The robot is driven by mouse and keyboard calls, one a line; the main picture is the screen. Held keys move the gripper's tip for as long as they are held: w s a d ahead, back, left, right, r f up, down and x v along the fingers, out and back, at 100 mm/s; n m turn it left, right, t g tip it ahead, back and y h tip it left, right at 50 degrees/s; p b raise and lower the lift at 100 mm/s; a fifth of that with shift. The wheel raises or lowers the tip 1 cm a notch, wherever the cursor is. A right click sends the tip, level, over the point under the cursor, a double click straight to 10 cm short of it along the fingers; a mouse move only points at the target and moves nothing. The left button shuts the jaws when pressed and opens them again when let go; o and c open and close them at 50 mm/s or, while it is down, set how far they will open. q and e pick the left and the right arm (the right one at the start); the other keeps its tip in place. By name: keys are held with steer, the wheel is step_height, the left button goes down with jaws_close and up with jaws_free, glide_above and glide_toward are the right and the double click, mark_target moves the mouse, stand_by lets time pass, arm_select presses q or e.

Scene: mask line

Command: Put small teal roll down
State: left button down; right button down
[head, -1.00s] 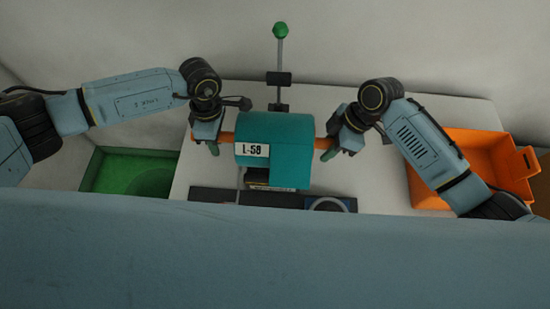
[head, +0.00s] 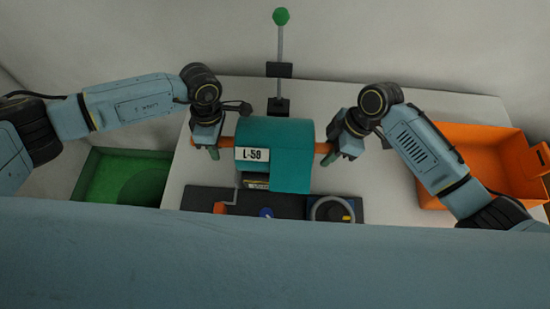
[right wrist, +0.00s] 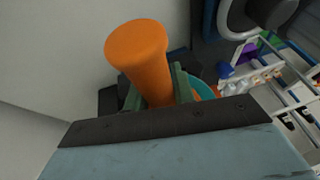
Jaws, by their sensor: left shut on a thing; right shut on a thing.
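The small teal roll (head: 290,155) with a white L-58 label is in the middle of the head view, with an orange core end sticking out at each side. My left gripper (head: 213,148) is shut on the left core end. My right gripper (head: 330,155) is shut on the right core end. In the right wrist view the orange core end (right wrist: 140,55) stands between my right fingers, and a sliver of teal shows behind it. The roll hides what is directly beneath it, so I cannot tell whether it touches anything.
A dark panel with a round dial (head: 332,209) lies at the near edge of the white table (head: 385,185). A green-tipped pole (head: 280,45) stands behind the roll. An orange bin (head: 480,150) is at the right, a green bin (head: 100,180) at the left.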

arm_select(q)
steer(key=c, duration=1.2)
jaws_free()
arm_select(e)
steer(key=c, duration=1.2)
jaws_free()
arm_select(q)
steer(key=shift+o, duration=0.2)
arm_select(e)
steer(key=shift+o, duration=0.2)
arm_select(q)
steer(key=shift+r, duration=0.1)
arm_select(e)
steer(key=shift+d+r, duration=0.1)
steer(key=shift+r, duration=0.1)
arm_select(q)
step_height(320, 180, up, 12)
steer(key=w, duration=0.1)
steer(key=shift+w+f, duration=0.2)
steer(key=shift+w, duration=0.2)
arm_select(e)
steer(key=v, duration=1.1)
steer(key=shift+r, duration=0.2)
arm_select(q)
steer(key=shift+s, duration=0.1)
arm_select(e)
steer(key=shift+s+d, duration=0.1)
steer(key=shift+d, duration=0.05)
